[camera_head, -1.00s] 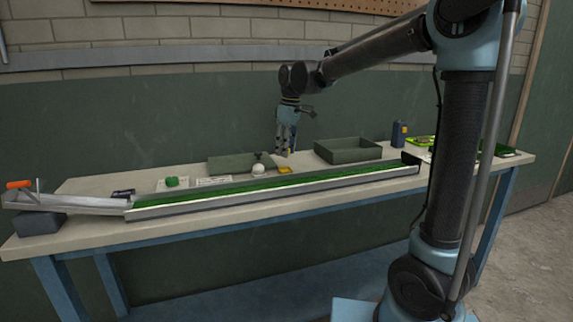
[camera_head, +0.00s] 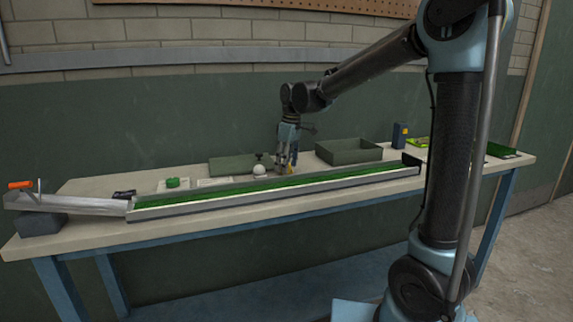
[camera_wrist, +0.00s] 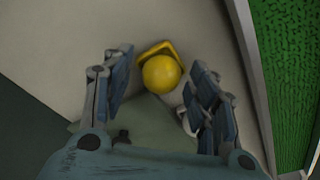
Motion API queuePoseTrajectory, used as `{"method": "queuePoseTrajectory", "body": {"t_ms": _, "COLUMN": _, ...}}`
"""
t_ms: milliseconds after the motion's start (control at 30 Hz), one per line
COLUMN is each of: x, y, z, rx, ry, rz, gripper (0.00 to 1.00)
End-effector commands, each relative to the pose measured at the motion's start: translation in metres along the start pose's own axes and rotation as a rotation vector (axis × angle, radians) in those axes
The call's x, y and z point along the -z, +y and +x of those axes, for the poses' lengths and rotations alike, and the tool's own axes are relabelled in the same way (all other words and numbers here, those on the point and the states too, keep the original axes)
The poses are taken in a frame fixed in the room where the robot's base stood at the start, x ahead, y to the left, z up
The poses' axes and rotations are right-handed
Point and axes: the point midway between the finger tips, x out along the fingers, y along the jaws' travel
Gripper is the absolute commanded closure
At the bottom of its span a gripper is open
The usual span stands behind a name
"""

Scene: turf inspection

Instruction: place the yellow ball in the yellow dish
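The yellow ball (camera_wrist: 161,74) shows in the wrist view between my two fingers, with a visible gap on each side. The yellow dish (camera_wrist: 154,48) lies behind it, and the ball covers most of it. I cannot tell whether the ball rests in the dish or is just above it. In the head view my gripper (camera_head: 285,170) points down at the bench, close to its top. My gripper (camera_wrist: 162,62) looks open.
A long green turf track (camera_head: 240,190) runs along the bench front, close to my gripper. A white ball (camera_head: 259,169) stands just left of the gripper. A dark green open tray (camera_head: 348,151) is to the right. A green round item (camera_head: 173,183) lies farther left.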

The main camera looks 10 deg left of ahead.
Motion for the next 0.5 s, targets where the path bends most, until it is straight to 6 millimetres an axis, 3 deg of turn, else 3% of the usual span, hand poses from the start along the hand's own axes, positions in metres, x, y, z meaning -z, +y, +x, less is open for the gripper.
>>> {"method": "queuePoseTrajectory", "body": {"t_ms": 267, "x": 0.000, "y": 0.000, "z": -0.004, "rx": 0.000, "ry": 0.000, "rz": 0.000, "gripper": 0.46}}
{"method": "queuePoseTrajectory", "body": {"t_ms": 500, "x": 0.000, "y": -0.001, "z": -0.037, "rx": 0.000, "ry": 0.000, "rz": -0.001, "gripper": 0.46}}
